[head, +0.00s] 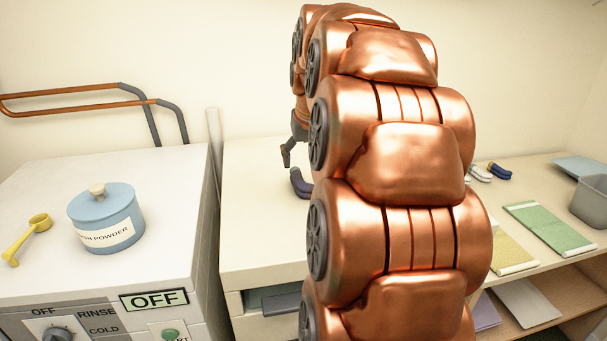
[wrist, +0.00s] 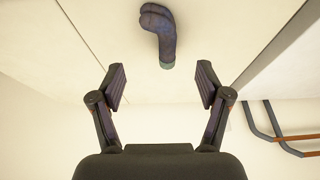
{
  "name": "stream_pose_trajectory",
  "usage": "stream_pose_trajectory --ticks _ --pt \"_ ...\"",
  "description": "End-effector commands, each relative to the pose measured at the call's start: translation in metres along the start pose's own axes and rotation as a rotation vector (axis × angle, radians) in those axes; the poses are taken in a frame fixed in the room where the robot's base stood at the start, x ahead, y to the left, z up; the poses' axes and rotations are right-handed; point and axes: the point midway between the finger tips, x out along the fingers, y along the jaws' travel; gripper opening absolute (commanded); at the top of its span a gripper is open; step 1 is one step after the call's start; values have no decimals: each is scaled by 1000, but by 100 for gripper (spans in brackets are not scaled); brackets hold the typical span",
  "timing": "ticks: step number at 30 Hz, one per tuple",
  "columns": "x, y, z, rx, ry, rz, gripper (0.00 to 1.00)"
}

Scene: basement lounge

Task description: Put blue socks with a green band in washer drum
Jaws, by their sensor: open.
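A dark blue sock bundle (wrist: 158,32) with a green band at its lower end lies on a pale surface in the wrist view. In the head view, a dark blue bundle (head: 300,183) lies on the white counter (head: 258,215), partly hidden by my arm. My gripper (wrist: 162,84) is open and empty, its fingers apart, with the bundle beyond the fingertips. In the head view, a finger of my gripper (head: 287,152) shows just above the bundle. The white washer (head: 160,245) stands at the left with an OFF display; its drum is not in view.
A blue powder tub (head: 107,215) and a yellow scoop (head: 27,238) are on the washer. Other sock bundles (head: 498,171), a green folded cloth (head: 548,226) and a grey bin (head: 590,201) are at right. Copper rails (head: 75,97) are on the wall.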

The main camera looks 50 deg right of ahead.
Motion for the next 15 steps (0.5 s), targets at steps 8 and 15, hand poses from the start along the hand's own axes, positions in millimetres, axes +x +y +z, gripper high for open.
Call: stream_pose_trajectory --ticks 8,15 --pt "-28 0 0 0 2 0 76" --pt "-30 -2 0 -3 0 -2 81"
